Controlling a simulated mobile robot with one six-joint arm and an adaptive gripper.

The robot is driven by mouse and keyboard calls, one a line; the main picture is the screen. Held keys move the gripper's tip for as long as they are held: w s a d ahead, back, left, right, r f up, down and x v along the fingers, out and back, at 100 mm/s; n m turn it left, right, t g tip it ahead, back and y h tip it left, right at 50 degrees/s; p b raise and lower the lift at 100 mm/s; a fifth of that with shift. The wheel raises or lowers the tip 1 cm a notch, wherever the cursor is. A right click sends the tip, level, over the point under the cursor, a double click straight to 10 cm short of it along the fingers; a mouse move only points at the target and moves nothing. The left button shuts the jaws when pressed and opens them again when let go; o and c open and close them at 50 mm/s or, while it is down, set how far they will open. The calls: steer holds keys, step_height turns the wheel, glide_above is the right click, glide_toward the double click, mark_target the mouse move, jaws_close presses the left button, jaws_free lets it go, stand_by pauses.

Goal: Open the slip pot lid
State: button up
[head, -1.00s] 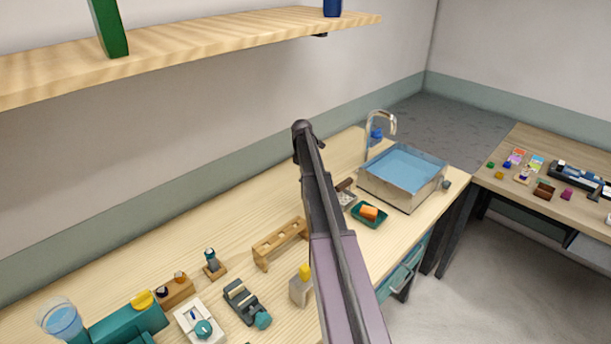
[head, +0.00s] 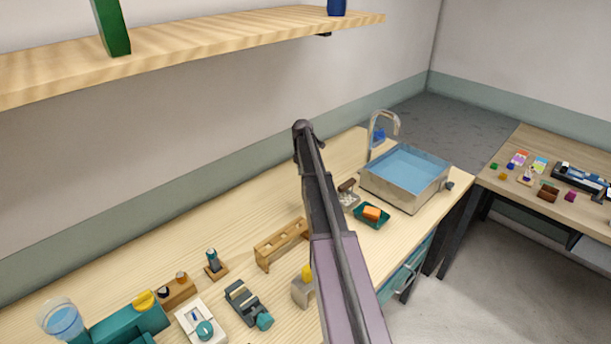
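Nothing in view is clearly marked as the slip pot. A small pale grey block-like container (head: 300,292) with a yellow top (head: 306,272) stands near the front of the wooden bench, partly hidden behind my arm; I cannot tell whether it is the pot. My arm rises through the middle of the picture and ends in a dark rounded joint. My gripper's fingers do not show.
The bench (head: 190,230) holds a wooden rack (head: 282,245), a grey clamp-like device (head: 243,300), a white device with a teal knob (head: 200,322), a green tray (head: 372,222) and a water-filled basin (head: 405,180). A shelf (head: 200,45) hangs above. A side table (head: 560,145) stands right.

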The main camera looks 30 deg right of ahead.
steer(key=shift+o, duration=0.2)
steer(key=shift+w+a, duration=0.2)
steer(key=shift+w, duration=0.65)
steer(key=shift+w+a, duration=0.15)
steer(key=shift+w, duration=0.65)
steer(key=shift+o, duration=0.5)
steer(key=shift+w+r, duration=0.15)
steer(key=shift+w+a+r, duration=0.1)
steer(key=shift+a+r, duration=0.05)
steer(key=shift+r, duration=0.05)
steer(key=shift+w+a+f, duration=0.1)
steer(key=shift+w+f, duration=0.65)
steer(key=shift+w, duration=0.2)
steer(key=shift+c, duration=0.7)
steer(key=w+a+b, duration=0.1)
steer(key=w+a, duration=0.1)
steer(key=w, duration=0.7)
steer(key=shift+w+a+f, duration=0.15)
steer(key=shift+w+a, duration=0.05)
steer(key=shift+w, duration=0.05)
